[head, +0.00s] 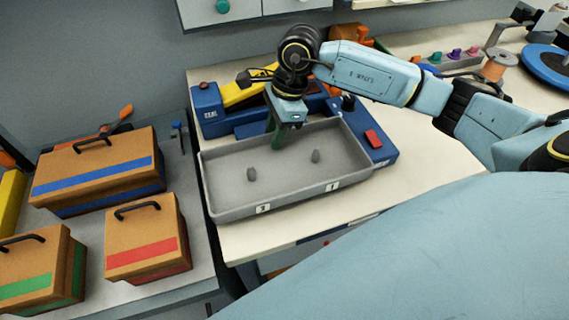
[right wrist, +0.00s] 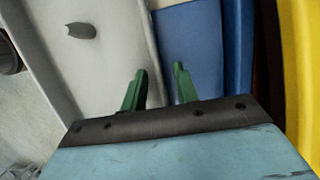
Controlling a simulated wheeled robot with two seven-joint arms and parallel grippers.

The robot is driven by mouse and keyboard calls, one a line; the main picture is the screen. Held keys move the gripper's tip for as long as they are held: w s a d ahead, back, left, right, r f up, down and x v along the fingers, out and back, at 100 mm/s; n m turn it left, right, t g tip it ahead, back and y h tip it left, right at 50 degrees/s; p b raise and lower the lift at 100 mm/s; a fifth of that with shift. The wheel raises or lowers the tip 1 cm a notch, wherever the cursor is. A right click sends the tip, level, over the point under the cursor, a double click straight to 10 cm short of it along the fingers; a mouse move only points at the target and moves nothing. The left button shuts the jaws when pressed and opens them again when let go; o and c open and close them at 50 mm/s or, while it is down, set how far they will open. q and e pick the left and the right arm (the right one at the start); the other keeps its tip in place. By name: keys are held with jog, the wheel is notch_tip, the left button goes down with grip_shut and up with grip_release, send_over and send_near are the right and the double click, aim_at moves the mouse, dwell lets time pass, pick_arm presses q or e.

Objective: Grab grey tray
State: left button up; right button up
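The grey tray (head: 300,202) lies on the cream worktop, with two small grey pieces (head: 316,156) inside and numbered labels on its front wall. My right gripper (head: 274,138) reaches down at the tray's far wall. In the right wrist view, its two green fingers (right wrist: 158,78) stand apart, with the grey tray's wall (right wrist: 151,45) running between them. One finger is on the tray's inner side and the other on the side of the blue base. I see no clear contact with the wall. My left gripper is out of view.
A blue machine base (head: 378,150) with a red button borders the tray's back and right. A yellow part (head: 240,94) rises behind it. Wooden boxes with blue, red (head: 148,250) and green stripes stand on the left bench. An orange spool (head: 494,66) stands at the far right.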

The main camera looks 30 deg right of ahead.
grip_shut()
jog(key=shift+r, duration=0.15)
